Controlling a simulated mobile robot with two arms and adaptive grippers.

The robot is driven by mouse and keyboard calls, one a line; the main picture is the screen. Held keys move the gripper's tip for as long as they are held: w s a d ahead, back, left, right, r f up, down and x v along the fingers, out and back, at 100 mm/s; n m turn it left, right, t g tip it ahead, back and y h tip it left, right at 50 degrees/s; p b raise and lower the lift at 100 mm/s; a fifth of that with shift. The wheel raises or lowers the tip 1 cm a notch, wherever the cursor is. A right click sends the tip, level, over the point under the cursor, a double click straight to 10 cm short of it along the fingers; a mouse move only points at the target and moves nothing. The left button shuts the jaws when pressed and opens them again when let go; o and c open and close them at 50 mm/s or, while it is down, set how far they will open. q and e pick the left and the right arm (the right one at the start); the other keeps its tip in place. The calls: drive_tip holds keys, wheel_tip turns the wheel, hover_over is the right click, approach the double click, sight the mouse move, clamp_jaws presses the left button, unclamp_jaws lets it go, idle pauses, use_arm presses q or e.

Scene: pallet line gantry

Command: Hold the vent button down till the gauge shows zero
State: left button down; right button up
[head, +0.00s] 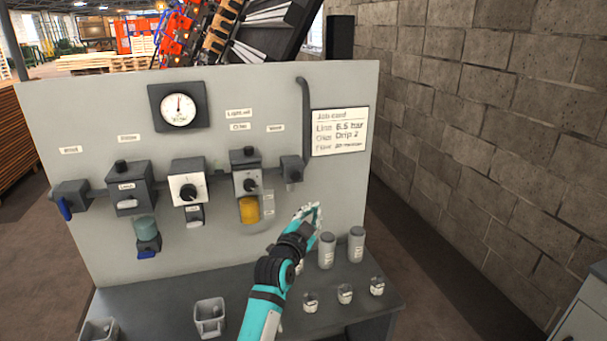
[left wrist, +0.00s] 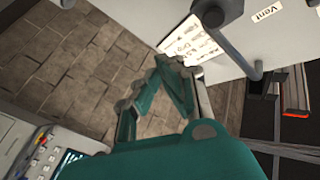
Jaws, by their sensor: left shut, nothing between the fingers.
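The round gauge (head: 178,108) is in a dark housing at the upper left of the grey panel; its needle points about straight up. In the left wrist view a Vent label (left wrist: 267,11) shows at the top right. My left gripper (head: 316,208) is shut and empty, in front of the panel, below and right of that block and apart from it. My right gripper is not in view.
A job card (head: 340,131) is on the panel's right side. Grey canisters (head: 327,250) and small jars (head: 345,293) stand on the bench near my left arm. A bin (head: 209,318) stands at the front. A block wall (head: 490,130) rises at right.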

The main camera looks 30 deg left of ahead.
sight(296, 176)
use_arm(q)
drive_tip(key=shift+t, duration=0.4)
drive_tip(key=r, duration=0.4)
drive_tip(key=shift+a+r, duration=0.3)
drive_tip(key=shift+a, duration=0.05)
drive_tip(key=shift+w, duration=0.1)
drive_tip(key=w+a+b, duration=0.4)
drive_tip(key=w+a, duration=0.1)
drive_tip(key=a, duration=0.1)
drive_tip(key=shift+w+a+b, duration=0.3)
drive_tip(key=shift+a, duration=0.05)
idle(0.8)
drive_tip(key=shift+w+a, duration=0.3)
drive_tip(key=shift+w+a+b, duration=0.35)
drive_tip(key=shift+a+b, duration=0.15)
drive_tip(key=shift+b, duration=0.1)
idle(4.1)
